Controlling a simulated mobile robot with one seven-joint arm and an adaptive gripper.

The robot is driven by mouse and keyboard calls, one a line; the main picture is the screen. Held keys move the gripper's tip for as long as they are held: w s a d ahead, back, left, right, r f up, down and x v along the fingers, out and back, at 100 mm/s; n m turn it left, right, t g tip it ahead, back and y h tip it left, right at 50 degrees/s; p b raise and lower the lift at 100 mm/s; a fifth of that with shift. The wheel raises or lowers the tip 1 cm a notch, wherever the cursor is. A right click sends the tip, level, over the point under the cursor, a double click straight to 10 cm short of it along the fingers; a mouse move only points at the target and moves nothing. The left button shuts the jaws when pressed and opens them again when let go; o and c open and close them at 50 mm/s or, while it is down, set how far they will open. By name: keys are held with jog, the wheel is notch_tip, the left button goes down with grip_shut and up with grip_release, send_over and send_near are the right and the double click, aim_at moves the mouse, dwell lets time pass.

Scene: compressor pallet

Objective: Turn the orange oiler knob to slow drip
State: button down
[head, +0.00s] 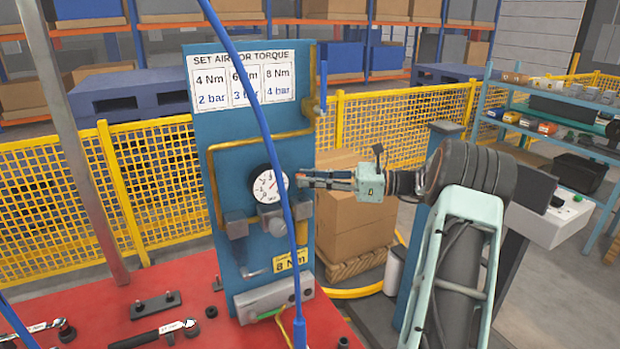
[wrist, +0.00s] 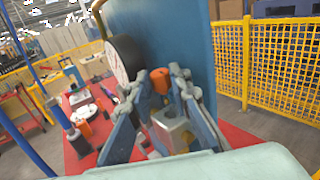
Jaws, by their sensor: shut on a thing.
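The orange oiler knob (wrist: 160,80) is between the fingertips of my gripper (wrist: 168,82) in the wrist view, and the fingers are shut on it. Below it is a grey metal block (wrist: 173,128). In the head view my gripper (head: 303,180) reaches in from the right to the blue panel (head: 225,135), just right of the round pressure gauge (head: 268,187). There the fingers mostly hide the knob. The gauge also shows edge-on at the left of the knob in the wrist view (wrist: 122,62). The knob's marks and its setting cannot be read.
A blue hose (head: 262,110) hangs in front of the panel. A yellow pipe (head: 213,190) runs along the panel. Wrenches (head: 150,334) lie on the red bench (head: 100,312). A yellow mesh fence (head: 400,130) and cardboard boxes (head: 352,215) stand behind.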

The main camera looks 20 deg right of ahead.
jog(key=c, duration=2)
grip_release()
jog(key=shift+c, duration=0.2)
jog(key=shift+s+f+t+b, duration=0.1)
jog(key=shift+t+b, duration=0.3)
jog(key=shift+b, duration=0.05)
